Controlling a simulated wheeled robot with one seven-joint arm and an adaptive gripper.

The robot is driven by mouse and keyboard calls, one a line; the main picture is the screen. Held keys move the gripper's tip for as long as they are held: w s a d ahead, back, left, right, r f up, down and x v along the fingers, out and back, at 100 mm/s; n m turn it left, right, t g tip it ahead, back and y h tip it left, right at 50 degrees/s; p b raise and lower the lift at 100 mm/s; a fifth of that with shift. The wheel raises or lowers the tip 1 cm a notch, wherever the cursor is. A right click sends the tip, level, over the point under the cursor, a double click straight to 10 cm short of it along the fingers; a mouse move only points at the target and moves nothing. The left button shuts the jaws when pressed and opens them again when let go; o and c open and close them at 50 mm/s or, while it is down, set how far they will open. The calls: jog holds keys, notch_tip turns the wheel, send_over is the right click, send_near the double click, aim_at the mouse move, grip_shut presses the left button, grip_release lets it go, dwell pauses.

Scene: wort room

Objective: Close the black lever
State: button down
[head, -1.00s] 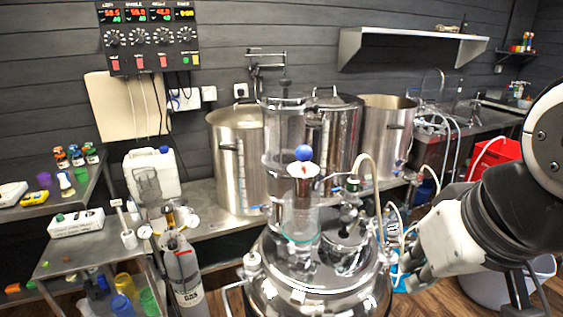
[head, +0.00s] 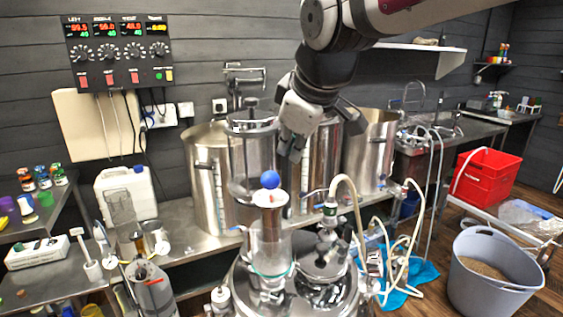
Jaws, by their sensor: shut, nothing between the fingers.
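My gripper (head: 291,147) hangs in the upper middle of the head view, pointing down. Its fingers are closed with nothing between them. It shows above the blue ball (head: 270,180) and the clear cylinder on the steel vessel (head: 245,292), in front of the tall pots. Valve fittings (head: 330,207) and hoses stand on the right side of the vessel's lid. I cannot make out for certain which small dark part is the black lever. My gripper appears apart from these fittings.
Steel pots (head: 209,180) stand on the back bench. A white hose (head: 350,190) loops up beside the fittings. A grey tub (head: 490,280) and a red crate (head: 487,178) are at the right. A control panel (head: 118,52) hangs on the wall.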

aim_at(283, 173)
jog(key=x, duration=0.9)
jog(key=shift+w+f, duration=0.15)
jog(key=shift+f, duration=0.1)
